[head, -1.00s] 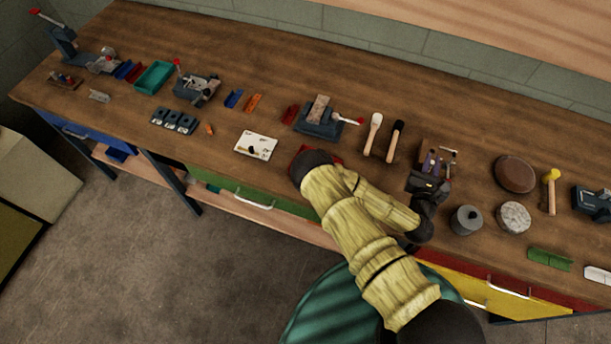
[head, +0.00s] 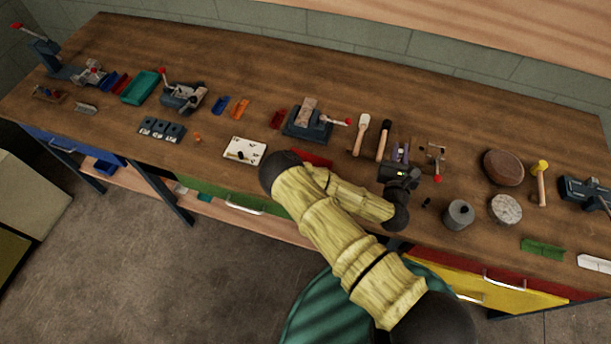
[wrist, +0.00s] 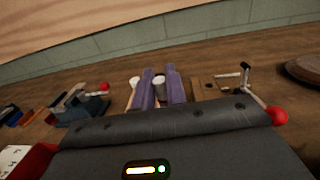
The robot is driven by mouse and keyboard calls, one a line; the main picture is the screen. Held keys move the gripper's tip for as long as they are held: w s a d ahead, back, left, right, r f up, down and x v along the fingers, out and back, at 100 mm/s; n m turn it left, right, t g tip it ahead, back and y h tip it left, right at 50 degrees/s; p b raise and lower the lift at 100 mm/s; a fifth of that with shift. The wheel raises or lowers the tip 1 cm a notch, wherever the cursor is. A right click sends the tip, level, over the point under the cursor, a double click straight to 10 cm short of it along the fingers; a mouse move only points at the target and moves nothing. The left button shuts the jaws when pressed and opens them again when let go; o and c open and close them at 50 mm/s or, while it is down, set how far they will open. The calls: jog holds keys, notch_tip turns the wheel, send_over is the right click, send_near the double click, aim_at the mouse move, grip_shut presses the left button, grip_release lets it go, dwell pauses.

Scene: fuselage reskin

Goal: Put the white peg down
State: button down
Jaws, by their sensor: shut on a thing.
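My gripper (head: 400,152) is over the bench, left of a brown wooden board with a hole. In the wrist view its two purple fingers (wrist: 160,86) are shut on a short pale cylinder, the white peg (wrist: 159,80). Its lower part is hidden behind the dark gripper body. In the head view the peg is too small to make out clearly, so I cannot tell whether it touches the bench.
The wooden board (head: 430,146) and a red-knobbed lever (head: 437,178) stand just right of my gripper. Two mallets, white-headed (head: 363,122) and black-headed (head: 385,127), lie to its left. A grey cylinder (head: 459,214) is nearer the front edge.

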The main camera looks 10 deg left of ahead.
jog(key=w+a+r+m+h+b, duration=0.1)
jog(key=a+r+m+h+b, duration=0.15)
jog(key=a+b, duration=0.9)
jog(key=s+a+m+h+b, duration=0.1)
jog(key=s+a+b, duration=0.3)
jog(key=a, duration=0.4)
jog(key=s+a+f+m+g+h+b, duration=0.1)
jog(key=s+a+h+b, duration=0.2)
jog(key=a+b, duration=0.4)
jog(key=shift+s+a+f, duration=0.2)
jog(key=shift+s+a, duration=0.2)
jog(key=shift+s, duration=0.05)
notch_tip(320, 180, down, 6)
jog(key=shift+f, duration=0.15)
jog(key=shift+f, duration=1.9)
jog(key=shift+f+b, duration=0.3)
jog(key=shift+f, duration=0.05)
